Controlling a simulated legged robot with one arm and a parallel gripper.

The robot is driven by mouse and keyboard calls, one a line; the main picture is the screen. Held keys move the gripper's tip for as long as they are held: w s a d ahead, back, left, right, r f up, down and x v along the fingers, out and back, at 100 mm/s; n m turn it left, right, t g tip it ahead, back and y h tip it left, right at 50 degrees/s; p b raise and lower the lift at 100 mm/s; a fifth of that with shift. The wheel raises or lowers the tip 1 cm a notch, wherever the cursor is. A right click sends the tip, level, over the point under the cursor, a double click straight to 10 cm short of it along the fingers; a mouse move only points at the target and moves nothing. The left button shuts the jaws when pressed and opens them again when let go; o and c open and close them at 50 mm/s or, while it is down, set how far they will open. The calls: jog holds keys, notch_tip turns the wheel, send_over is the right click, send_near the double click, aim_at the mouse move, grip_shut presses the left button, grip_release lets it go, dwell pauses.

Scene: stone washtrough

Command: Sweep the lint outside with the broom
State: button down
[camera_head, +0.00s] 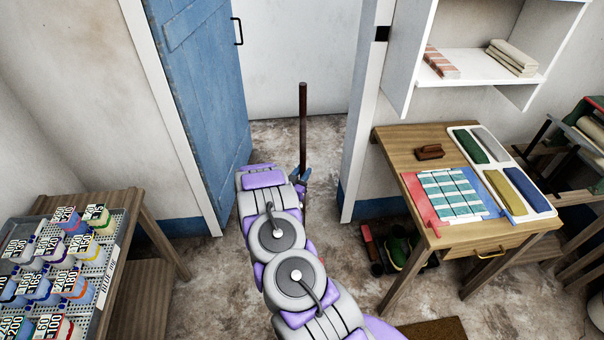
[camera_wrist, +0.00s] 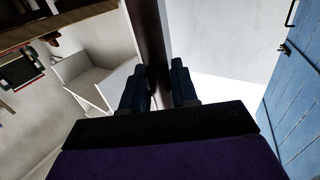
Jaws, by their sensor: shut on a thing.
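The broom (camera_head: 303,125) shows as a dark brown upright handle in the doorway. My gripper (camera_head: 302,174) is shut around the handle low on its visible part, beyond the end of my purple and grey arm. In the wrist view the handle (camera_wrist: 150,40) runs between the two dark fingers of my gripper (camera_wrist: 159,88). The broom's head is hidden behind my arm. I cannot make out any lint on the floor (camera_head: 290,132). The blue door (camera_head: 205,90) stands open to the left of the handle.
A rack of labelled bottles (camera_head: 118,222) is on a wooden stand at left. Floor is bare through the doorway.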

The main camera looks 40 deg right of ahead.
jog(key=w+d+b, duration=0.2)
jog(key=w+d, duration=0.2)
jog(key=w, duration=0.3)
jog(key=w+d+b, duration=0.3)
jog(key=w+d, duration=0.2)
jog(key=w, duration=0.3)
jog(key=shift+d, duration=0.25)
dwell(1.9)
jog(key=shift+w+r, duration=0.1)
jog(key=shift+w, duration=0.15)
